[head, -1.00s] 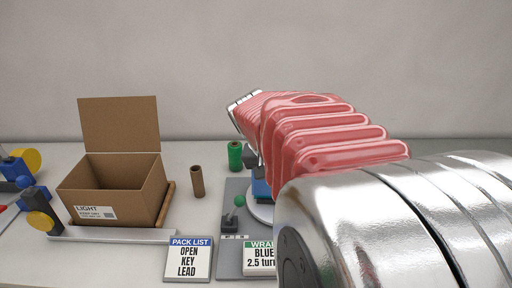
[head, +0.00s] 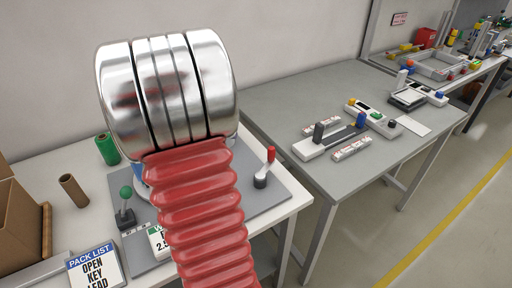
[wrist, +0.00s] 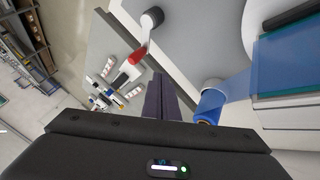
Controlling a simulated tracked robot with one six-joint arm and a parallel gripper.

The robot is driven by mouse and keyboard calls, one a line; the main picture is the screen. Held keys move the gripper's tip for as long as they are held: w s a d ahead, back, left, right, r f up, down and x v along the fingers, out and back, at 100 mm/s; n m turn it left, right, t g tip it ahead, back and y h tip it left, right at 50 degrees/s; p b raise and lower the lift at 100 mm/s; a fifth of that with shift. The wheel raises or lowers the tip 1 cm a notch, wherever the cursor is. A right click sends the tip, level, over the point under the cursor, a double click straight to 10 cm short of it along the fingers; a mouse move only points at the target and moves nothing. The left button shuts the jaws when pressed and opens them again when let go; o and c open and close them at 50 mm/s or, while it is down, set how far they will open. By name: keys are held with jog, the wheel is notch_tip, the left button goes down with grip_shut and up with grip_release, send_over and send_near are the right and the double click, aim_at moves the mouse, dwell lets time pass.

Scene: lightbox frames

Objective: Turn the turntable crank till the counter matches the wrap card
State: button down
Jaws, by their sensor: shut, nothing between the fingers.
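The crank with a red handle (head: 268,160) stands on the right of the grey base plate (head: 285,190) in the head view. In the wrist view its red grip (wrist: 138,55) lies just beyond my gripper (wrist: 158,80), whose dark fingers are together and empty; I cannot tell if they touch it. My arm hides the gripper and most of the turntable in the head view. In the wrist view, blue film (wrist: 240,88) runs from a blue roll (wrist: 209,103) to a block at the right. The wrap card (head: 158,241) is mostly covered. I cannot see the counter.
A green-knobbed lever (head: 125,197), green roll (head: 107,149), brown tube (head: 73,190) and pack list card (head: 95,268) stand left of my arm. The cardboard box (head: 20,225) is at the left edge. Another grey table (head: 290,100) with devices stands right, across a gap.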

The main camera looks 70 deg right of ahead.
jog(key=shift+f, duration=0.1)
jog(key=s+d+f, duration=0.4)
jog(key=s+f, duration=0.3)
jog(key=s, duration=0.1)
jog(key=shift+s+f, duration=0.25)
jog(key=shift+f, duration=0.15)
jog(key=shift+s, duration=0.1)
jog(key=shift+s+d+m+g+y, duration=0.1)
jog(key=shift+s+m+g+y, duration=0.25)
jog(key=shift+s+m, duration=0.35)
jog(key=shift+w, duration=0.1)
